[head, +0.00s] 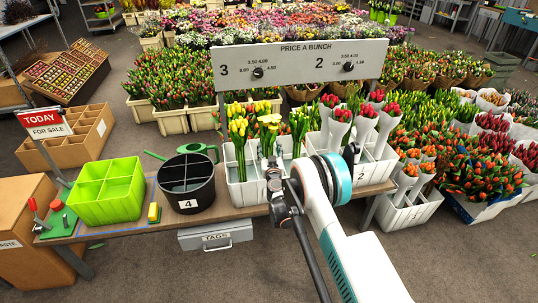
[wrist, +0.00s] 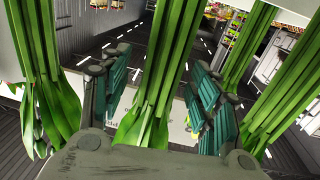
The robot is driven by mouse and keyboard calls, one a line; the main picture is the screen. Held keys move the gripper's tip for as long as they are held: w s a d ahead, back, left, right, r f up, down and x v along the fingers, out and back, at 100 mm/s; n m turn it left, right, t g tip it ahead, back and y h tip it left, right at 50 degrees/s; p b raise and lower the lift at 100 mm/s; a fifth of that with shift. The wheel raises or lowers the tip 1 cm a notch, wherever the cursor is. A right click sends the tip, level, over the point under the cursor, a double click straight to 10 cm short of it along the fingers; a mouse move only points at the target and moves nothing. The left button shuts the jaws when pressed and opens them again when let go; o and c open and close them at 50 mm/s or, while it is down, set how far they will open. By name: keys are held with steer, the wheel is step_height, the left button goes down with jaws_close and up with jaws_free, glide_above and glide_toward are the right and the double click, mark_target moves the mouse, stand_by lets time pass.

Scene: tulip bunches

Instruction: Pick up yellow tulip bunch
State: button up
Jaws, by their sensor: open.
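Two yellow tulip bunches stand upright in the white divided crate (head: 240,193) on the bench: a left one (head: 238,128) and a right one (head: 269,124). My gripper (head: 270,163) is low in front of the right bunch and hides part of its stems. In the wrist view my gripper (wrist: 158,72) is open, with one finger on each side of a green stem bundle (wrist: 168,55). The fingers stand apart from these stems. The flower heads are out of that view, and the bundle appears to be the right yellow bunch.
More stem bundles flank the fingers in the wrist view, left (wrist: 45,75) and right (wrist: 290,95). Greenish tulips (head: 300,122) and red wrapped tulips (head: 365,112) stand right of my gripper. A price board (head: 300,62) rises behind. A black bucket (head: 187,184) and green caddy (head: 107,193) stand left.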

mark_target(270, 114)
jaws_close()
steer(key=shift+r, duration=0.1)
step_height(270, 114, up, 20)
steer(key=p, duration=0.6)
steer(key=shift+p, duration=0.35)
steer(key=shift+d, duration=0.1)
